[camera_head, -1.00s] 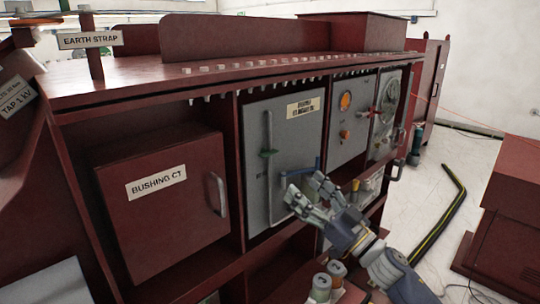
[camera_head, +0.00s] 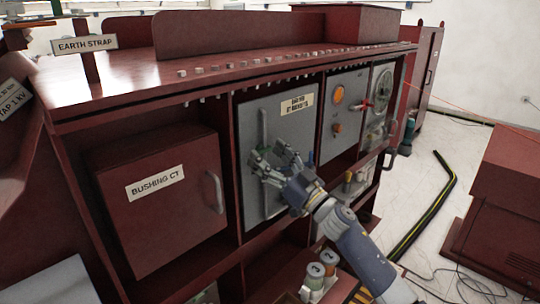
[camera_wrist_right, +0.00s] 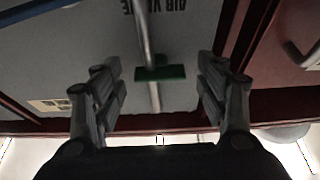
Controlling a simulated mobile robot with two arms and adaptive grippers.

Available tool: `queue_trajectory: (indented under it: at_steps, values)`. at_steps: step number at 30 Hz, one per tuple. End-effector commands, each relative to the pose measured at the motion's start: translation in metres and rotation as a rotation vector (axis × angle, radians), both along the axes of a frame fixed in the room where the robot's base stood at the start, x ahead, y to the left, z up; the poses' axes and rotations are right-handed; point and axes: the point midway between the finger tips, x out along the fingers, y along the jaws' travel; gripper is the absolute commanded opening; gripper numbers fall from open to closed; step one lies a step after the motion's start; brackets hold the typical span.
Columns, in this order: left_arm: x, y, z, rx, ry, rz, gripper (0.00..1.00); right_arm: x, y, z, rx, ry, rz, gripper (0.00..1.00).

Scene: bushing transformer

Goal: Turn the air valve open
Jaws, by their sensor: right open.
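The air valve panel (camera_head: 276,118) is a grey door with a vertical pipe-like bar in the red cabinet. In the right wrist view the silver bar (camera_wrist_right: 145,35) carries a green crosspiece (camera_wrist_right: 160,73); upside-down lettering reading as an air valve label is at the top. My right gripper (camera_head: 272,162) is in front of this panel, at the bar. In the right wrist view its fingers (camera_wrist_right: 158,85) are spread to either side of the green crosspiece, with a gap on both sides. My left gripper is not in view.
A red bushing CT door (camera_head: 160,205) with a handle is left of the panel. A panel with an orange lamp (camera_head: 338,94) and a dial panel (camera_head: 381,95) are to the right. Jars (camera_head: 318,275) stand below my right arm. A yellow-black cable (camera_head: 425,215) crosses the floor.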

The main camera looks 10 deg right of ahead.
Motion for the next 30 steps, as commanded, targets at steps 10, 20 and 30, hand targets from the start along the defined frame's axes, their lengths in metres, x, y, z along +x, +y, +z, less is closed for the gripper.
queue_trajectory:
  at_steps: [10,20,30]
  values:
    - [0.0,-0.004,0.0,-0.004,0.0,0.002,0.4,0.0,0.0,0.0,0.0,0.0,0.0,0.22]
    - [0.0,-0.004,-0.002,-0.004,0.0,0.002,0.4,0.0,-0.001,-0.001,-0.023,-0.015,-0.001,0.22]
    - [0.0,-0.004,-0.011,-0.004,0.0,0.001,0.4,0.002,-0.003,-0.001,-0.191,-0.127,-0.002,0.22]
